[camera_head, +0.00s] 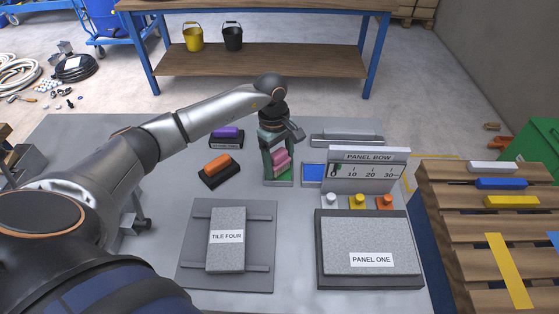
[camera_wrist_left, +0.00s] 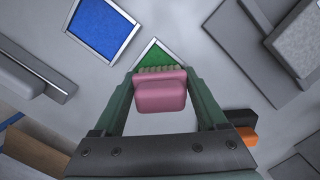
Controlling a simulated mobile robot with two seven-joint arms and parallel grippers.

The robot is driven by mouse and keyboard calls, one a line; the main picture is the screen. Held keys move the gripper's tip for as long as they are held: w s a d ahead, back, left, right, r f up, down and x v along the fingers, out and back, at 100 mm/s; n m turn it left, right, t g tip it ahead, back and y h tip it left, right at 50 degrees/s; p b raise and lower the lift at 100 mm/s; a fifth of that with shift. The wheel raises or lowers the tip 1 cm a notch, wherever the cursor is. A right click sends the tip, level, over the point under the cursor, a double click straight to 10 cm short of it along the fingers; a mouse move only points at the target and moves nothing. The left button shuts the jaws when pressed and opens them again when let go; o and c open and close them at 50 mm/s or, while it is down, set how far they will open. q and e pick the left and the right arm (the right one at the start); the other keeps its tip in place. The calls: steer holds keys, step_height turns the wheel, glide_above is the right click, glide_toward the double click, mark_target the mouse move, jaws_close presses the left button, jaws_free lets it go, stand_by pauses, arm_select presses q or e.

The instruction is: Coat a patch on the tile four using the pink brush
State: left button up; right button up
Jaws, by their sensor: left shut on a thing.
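My left gripper (camera_head: 279,178) is shut on the pink brush (camera_head: 280,160), which stands between its green fingers above a green pad (camera_head: 286,174). In the left wrist view the pink brush (camera_wrist_left: 160,97) sits between the fingers, its pale bristles at the edge of the green pad (camera_wrist_left: 154,54); I cannot tell whether they touch. Tile four (camera_head: 226,262) is a grey speckled block with a white label, lying on a darker grey plate (camera_head: 260,275) with two bars. It stands nearer and left of the gripper. My right gripper is not in view.
A blue pad (camera_head: 313,173) lies right of the gripper. Orange (camera_head: 217,164) and purple (camera_head: 226,132) brushes rest on dark holders to the left. Panel one (camera_head: 370,238) and the upright panel bow (camera_head: 369,172), with coloured knobs before it, stand right of tile four.

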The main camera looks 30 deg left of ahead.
mark_target(281, 154)
arm_select(q)
steer(key=shift+f+b, duration=0.6)
steer(key=shift+b, duration=0.1)
stand_by(1.8)
steer(key=shift+r+p, duration=2.15)
steer(key=shift+r, duration=1.45)
steer(key=s+d+r+m+g+y, duration=0.1)
steer(key=s+d+r+m, duration=0.7)
steer(key=m, duration=0.7)
steer(key=shift+s+d+r+m, duration=0.3)
steer(key=shift+s+d, duration=0.55)
steer(key=shift+s, duration=0.3)
